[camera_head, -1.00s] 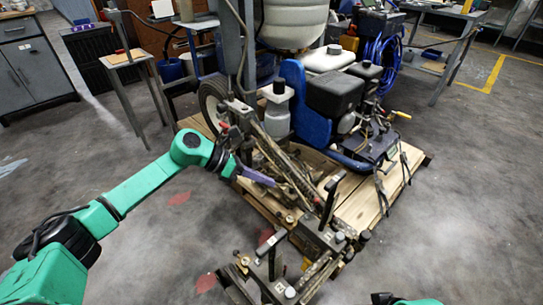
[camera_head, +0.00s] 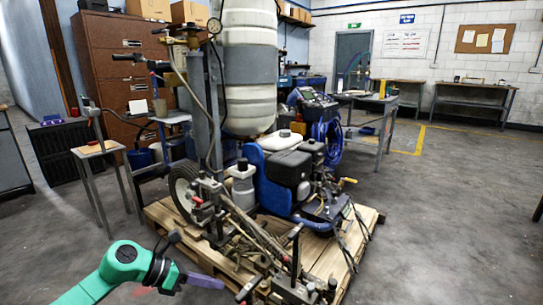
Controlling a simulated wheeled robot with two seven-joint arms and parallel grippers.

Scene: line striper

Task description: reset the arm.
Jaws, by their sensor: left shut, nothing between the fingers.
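My left arm is green and comes in from the bottom left. Its gripper (camera_head: 205,281) has purple-grey fingers that look shut and empty. The gripper is at the bottom of the view, just left of the near edge of the wooden pallet (camera_head: 318,258). The line striper (camera_head: 290,170) stands on the pallet, with a blue frame, a black engine and a large white tank (camera_head: 248,70). I cannot tell whether the fingertips touch anything. My right gripper is not in view.
A small table (camera_head: 95,150) stands at the left, near a brown filing cabinet (camera_head: 115,50). Workbenches (camera_head: 475,92) line the back wall. Grey floor (camera_head: 445,220) at the right is clear, with a yellow line.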

